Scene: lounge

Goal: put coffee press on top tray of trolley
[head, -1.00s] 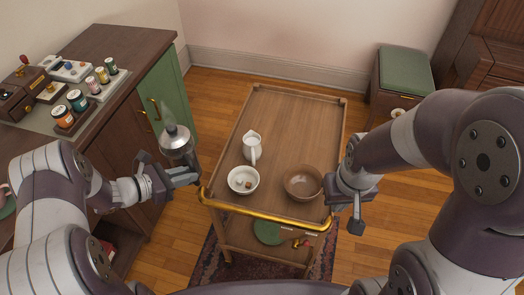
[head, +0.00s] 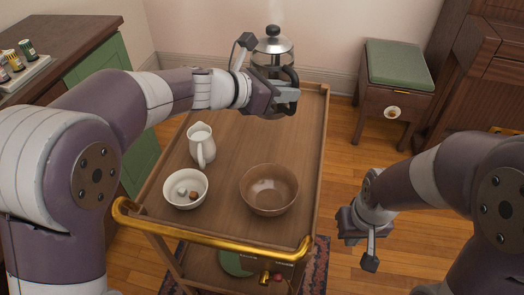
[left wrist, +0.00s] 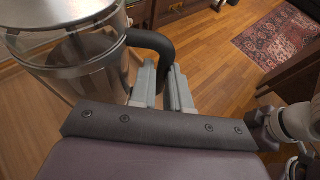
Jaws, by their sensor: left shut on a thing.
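The coffee press (head: 272,46), glass with a metal lid and black knob, is upright at the trolley's far end in the head view. My left gripper (head: 287,97) is shut on its black handle. The press also shows in the left wrist view (left wrist: 70,68), with the black handle (left wrist: 152,42) running to the fingers (left wrist: 163,85). The gripper hides the lower press in the head view, so I cannot tell whether its base touches the tray. The trolley's wooden top tray (head: 238,135) lies below. My right gripper (head: 350,225) is empty, right of the trolley; its finger opening is unclear.
On the top tray stand a white jug (head: 201,146), a white bowl (head: 186,189) with small pieces inside, and a brown bowl (head: 269,189). The tray's middle and far right are bare. A gold handle (head: 210,238) crosses the near end. A green-topped stool (head: 397,68) stands beyond, right.

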